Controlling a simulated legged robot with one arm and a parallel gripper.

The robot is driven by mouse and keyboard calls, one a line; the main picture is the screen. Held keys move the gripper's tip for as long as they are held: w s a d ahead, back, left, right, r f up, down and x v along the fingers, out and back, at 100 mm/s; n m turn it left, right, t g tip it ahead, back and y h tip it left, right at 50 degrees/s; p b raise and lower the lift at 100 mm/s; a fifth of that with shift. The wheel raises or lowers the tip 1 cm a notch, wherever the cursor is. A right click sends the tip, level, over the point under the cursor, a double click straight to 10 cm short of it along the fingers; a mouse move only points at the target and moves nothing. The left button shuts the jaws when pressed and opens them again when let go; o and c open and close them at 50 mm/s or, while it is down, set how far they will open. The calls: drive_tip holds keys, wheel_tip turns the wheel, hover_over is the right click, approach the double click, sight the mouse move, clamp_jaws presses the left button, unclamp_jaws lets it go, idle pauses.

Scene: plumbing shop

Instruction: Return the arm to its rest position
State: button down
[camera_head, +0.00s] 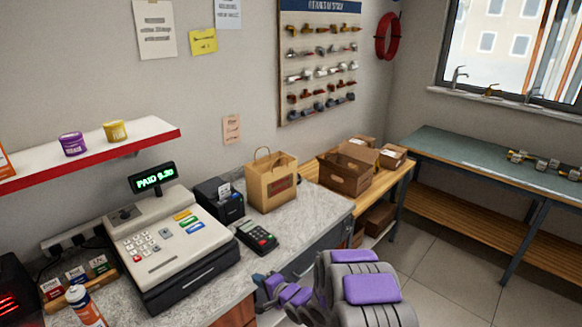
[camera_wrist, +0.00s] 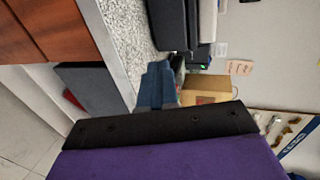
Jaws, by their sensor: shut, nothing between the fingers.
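My arm, grey with purple pads, is folded at the bottom middle of the head view, in front of the counter's front edge. My gripper (camera_wrist: 157,84) shows in the wrist view as narrow blue-grey fingers. They are shut with nothing between them. In the wrist view it overlaps the counter edge and the paper bag (camera_wrist: 205,88) beyond, and no contact with either is visible. In the head view I cannot make out the fingertips clearly.
The counter (camera_head: 300,222) holds a cash register (camera_head: 165,250) reading "PAID 9.20", a card terminal (camera_head: 257,237), a receipt printer (camera_head: 218,202) and the paper bag (camera_head: 272,182). Cardboard boxes (camera_head: 345,172) stand behind. A green-topped workbench (camera_head: 450,155) is at right. Tiled floor (camera_head: 445,280) between is clear.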

drive_tip(key=d+r+n+h+b, duration=0.2)
drive_tip(key=d+r+h, duration=0.45)
drive_tip(key=d, duration=0.45)
drive_tip(key=s+d+r+n+g+h+b, duration=0.1)
drive_tip(key=s+d+r+g+h, duration=0.1)
drive_tip(key=s+d+r, duration=0.4)
drive_tip(key=s+d+r+n+g+h, duration=0.2)
drive_tip(key=s+d+h, duration=0.1)
drive_tip(key=s+d, duration=0.7)
drive_tip(key=s+r+n+g+b, duration=0.1)
drive_tip(key=s+r+g, duration=0.1)
drive_tip(key=s, duration=1.4)
drive_tip(key=s+d+r+n+g+b, duration=0.1)
drive_tip(key=s+g, duration=0.4)
drive_tip(key=s, duration=1)
drive_tip(key=shift+s+r+n+y, duration=0.35)
drive_tip(key=shift+r+n, duration=0.2)
drive_tip(key=shift+n, duration=0.05)
